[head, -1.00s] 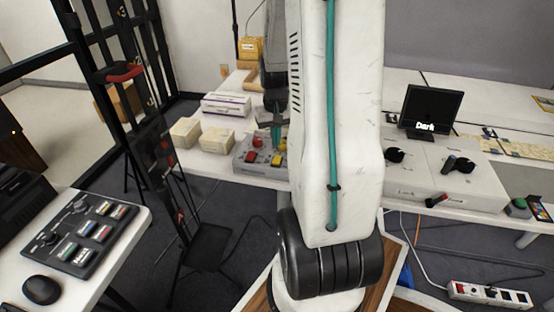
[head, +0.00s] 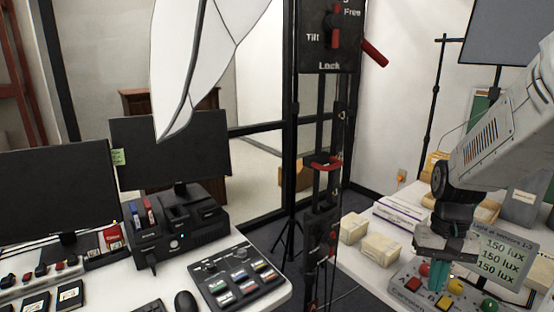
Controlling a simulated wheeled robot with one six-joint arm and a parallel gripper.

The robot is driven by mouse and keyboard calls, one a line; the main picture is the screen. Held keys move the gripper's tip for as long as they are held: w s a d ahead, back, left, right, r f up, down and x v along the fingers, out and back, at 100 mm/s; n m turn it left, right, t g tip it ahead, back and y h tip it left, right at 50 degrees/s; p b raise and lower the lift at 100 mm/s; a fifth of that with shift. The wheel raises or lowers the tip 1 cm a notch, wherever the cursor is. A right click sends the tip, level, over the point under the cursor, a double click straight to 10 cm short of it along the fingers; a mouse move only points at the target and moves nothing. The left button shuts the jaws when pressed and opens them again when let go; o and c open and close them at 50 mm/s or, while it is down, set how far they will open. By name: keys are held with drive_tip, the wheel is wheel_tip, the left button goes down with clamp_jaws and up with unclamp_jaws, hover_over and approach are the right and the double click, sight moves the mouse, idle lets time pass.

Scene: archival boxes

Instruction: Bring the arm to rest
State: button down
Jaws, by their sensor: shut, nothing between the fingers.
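My arm reaches in from the right edge of the head view. My gripper (head: 440,272) points down with its teal fingers together and nothing seen between them. It is over or just in front of a grey control box (head: 408,284) with red, yellow and green buttons. I cannot tell whether the fingertips touch the box. A display panel (head: 500,252) reading "150 lux" on several lines stands just right of the gripper.
Two cream boxes (head: 380,249) and a flatter white box (head: 402,213) sit left of my gripper. A black column (head: 322,130) with a red lever stands mid-view. A desk at left holds monitors (head: 58,192), a button panel (head: 240,275) and a mouse (head: 186,302).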

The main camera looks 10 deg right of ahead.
drive_tip(key=s+a+r+n+t, duration=0.1)
drive_tip(key=s+a+r+n, duration=0.2)
drive_tip(key=a+r, duration=0.2)
drive_tip(key=s+a+r+n+t+h, duration=0.1)
drive_tip(key=s+a+r+n+t, duration=0.1)
drive_tip(key=a, duration=0.9)
wheel_tip(320, 180, up, 4)
drive_tip(key=s+n, duration=0.1)
drive_tip(key=s, duration=0.1)
drive_tip(key=shift+s+a, duration=0.3)
drive_tip(key=shift+w+f, duration=0.1)
